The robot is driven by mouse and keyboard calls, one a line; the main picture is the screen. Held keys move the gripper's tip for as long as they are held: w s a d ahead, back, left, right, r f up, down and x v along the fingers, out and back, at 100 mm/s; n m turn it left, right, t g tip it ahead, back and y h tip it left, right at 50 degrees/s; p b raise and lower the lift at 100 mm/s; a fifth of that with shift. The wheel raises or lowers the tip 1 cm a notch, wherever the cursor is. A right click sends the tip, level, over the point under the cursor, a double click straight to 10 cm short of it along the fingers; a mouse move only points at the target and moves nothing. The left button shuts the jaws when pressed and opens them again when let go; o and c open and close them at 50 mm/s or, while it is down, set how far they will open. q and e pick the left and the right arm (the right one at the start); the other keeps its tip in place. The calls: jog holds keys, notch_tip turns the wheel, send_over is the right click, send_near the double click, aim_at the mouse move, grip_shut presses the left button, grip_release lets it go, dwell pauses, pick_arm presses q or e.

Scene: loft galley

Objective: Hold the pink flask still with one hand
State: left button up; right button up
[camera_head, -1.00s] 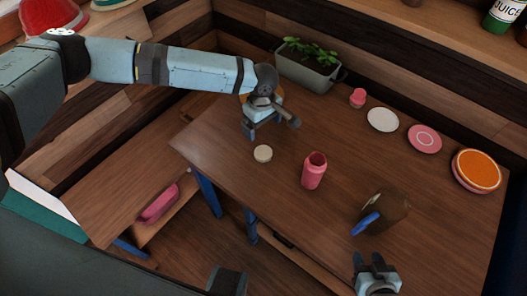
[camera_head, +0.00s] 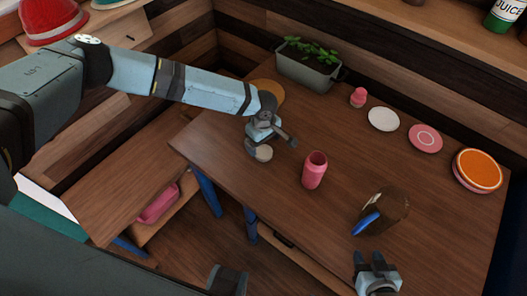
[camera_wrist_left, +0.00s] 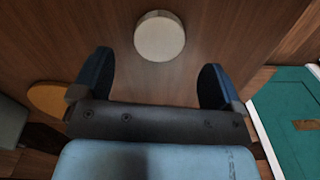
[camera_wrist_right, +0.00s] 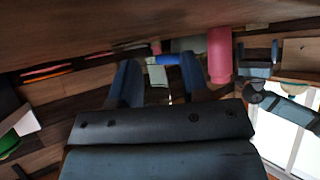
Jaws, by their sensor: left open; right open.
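The pink flask (camera_head: 315,172) stands upright and open-topped in the middle of the wooden table, touched by neither gripper. It also shows in the right wrist view (camera_wrist_right: 219,55), to the right of the fingers. My left gripper (camera_head: 257,151) is open at a small cream disc (camera_head: 264,154), left of the flask. In the left wrist view the disc (camera_wrist_left: 159,37) lies beyond the open fingertips, roughly centred between them. My right gripper (camera_head: 377,259) is open and empty at the table's near side, below and right of the flask.
A brown object with a blue part (camera_head: 390,207) stands between the flask and my right gripper. A small pink item (camera_head: 358,97), a white plate (camera_head: 383,119), a pink plate (camera_head: 425,138) and an orange-topped stack (camera_head: 477,170) line the back. A planter (camera_head: 308,68) stands behind.

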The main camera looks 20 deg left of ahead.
aim_at(263, 152)
pick_arm(q)
notch_tip(263, 152, down, 5)
jog(key=shift+f, duration=0.1)
jog(key=shift+c, duration=0.3)
jog(key=c, duration=0.9)
